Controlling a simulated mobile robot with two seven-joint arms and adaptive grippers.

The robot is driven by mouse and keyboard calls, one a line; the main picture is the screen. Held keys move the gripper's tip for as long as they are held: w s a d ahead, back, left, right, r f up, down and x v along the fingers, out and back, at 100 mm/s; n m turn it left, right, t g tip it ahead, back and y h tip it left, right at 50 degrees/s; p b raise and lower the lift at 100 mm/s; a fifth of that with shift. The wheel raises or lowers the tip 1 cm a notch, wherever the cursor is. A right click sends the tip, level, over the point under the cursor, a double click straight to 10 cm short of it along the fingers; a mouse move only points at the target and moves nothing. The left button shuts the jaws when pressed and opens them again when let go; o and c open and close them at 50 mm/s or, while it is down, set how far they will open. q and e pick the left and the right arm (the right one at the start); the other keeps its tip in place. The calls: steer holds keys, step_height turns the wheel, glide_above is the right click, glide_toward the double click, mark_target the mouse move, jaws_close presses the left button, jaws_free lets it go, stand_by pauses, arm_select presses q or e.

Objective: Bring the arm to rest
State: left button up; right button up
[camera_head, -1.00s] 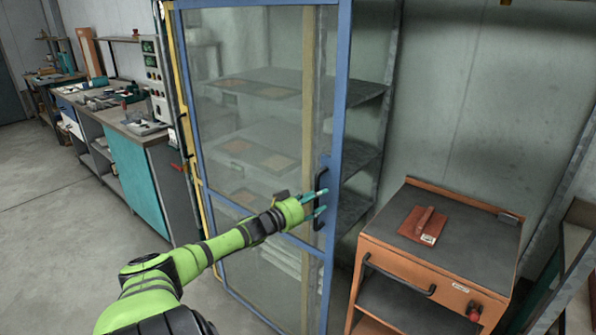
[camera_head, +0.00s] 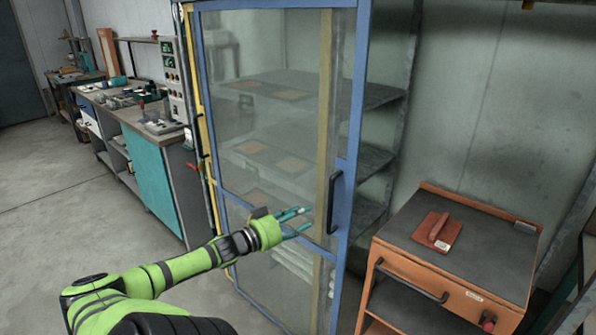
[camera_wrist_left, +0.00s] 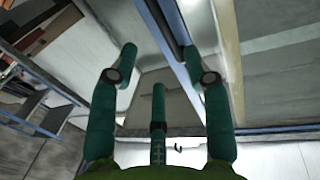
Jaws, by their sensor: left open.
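My left gripper (camera_head: 305,222) is at the end of the green arm, in front of the cabinet's glass door (camera_head: 270,110). It is open and empty. Its teal fingers are to the left of the black door handle (camera_head: 334,202) and apart from it. In the left wrist view the spread fingers (camera_wrist_left: 165,75) have nothing between them. The blue-framed door stands ajar, with shelves (camera_head: 372,160) visible past its right edge. My right gripper is not in view.
An orange cart (camera_head: 415,268) with a dark top stands at the right and carries a red-brown float tool (camera_head: 438,230). A workbench (camera_head: 135,118) with tools and a control panel (camera_head: 172,85) is at the left. Floor is clear at the left.

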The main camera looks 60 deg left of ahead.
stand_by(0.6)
arm_select(q)
steer(key=s+a+f+n+g+y, duration=0.15)
steer(key=s+f, duration=0.25)
steer(key=f, duration=0.5)
steer(key=s+a+f+n+g+y, duration=0.1)
steer(key=s+f+g+y, duration=0.2)
steer(key=f, duration=0.6)
steer(key=s+d+f+g+h, duration=0.1)
steer(key=s+d+f+g, duration=0.15)
steer(key=s+f, duration=0.4)
steer(key=s+d+f+g+h, duration=0.1)
steer(key=s+d+f+g, duration=0.2)
steer(key=f, duration=0.7)
steer(key=s+d+f+m+g+h, duration=0.1)
steer(key=s+d+f, duration=0.4)
steer(key=d, duration=0.6)
steer(key=s+d+f+m+g+h, duration=0.1)
steer(key=s+d+f+m+g, duration=0.2)
steer(key=d, duration=0.9)
steer(key=s+d+f+m+g+h, duration=0.2)
steer(key=s+d+f+g, duration=0.1)
steer(key=s+d+f, duration=0.6)
step_height(320, 180, down, 2)
steer(key=shift+s+d+f, duration=0.25)
steer(key=shift+d, duration=0.95)
steer(key=shift+a, duration=0.1)
steer(key=shift+c, duration=1)
